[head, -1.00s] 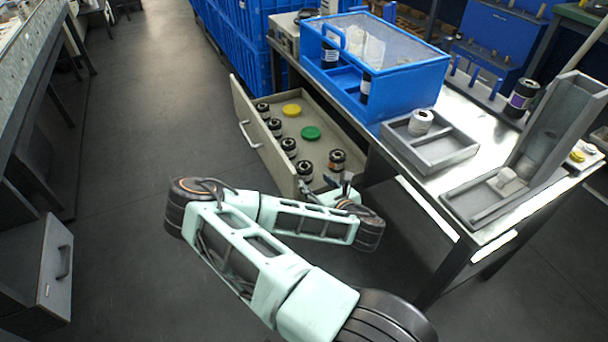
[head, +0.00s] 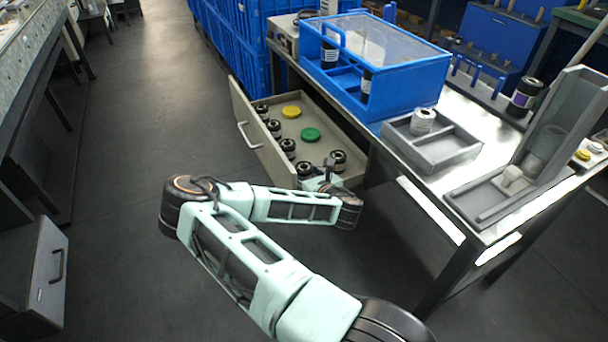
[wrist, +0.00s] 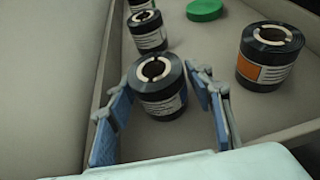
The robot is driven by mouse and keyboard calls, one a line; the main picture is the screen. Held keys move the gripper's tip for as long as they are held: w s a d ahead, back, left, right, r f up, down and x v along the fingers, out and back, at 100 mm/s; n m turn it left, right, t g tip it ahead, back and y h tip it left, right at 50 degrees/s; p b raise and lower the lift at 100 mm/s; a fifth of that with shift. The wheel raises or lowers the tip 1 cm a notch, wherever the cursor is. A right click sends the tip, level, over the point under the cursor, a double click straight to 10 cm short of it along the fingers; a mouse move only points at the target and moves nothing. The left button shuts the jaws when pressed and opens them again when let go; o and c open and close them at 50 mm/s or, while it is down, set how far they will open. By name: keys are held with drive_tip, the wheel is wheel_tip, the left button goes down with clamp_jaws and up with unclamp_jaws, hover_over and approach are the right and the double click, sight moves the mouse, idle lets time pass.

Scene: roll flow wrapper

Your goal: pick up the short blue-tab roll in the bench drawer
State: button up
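The open bench drawer (head: 262,148) holds several dark rolls, most in a row along its front side. In the wrist view my gripper (wrist: 161,92) is open, with its blue-padded fingers on either side of the nearest roll (wrist: 160,88) in that row. This roll is black and upright, with a pale core ring and a white label. In the head view my gripper (head: 322,182) is low at the drawer's near end, partly hiding this roll (head: 304,168).
A roll with an orange label (wrist: 268,58) stands to the right in the drawer. Two more rolls (wrist: 147,32) stand beyond the nearest one. A green disc (head: 310,134) and a yellow disc (head: 291,112) lie farther in. The bench (head: 455,195) overhangs the drawer's right side.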

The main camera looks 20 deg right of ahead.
drive_tip(key=c, duration=1)
drive_tip(key=shift+r, duration=0.1)
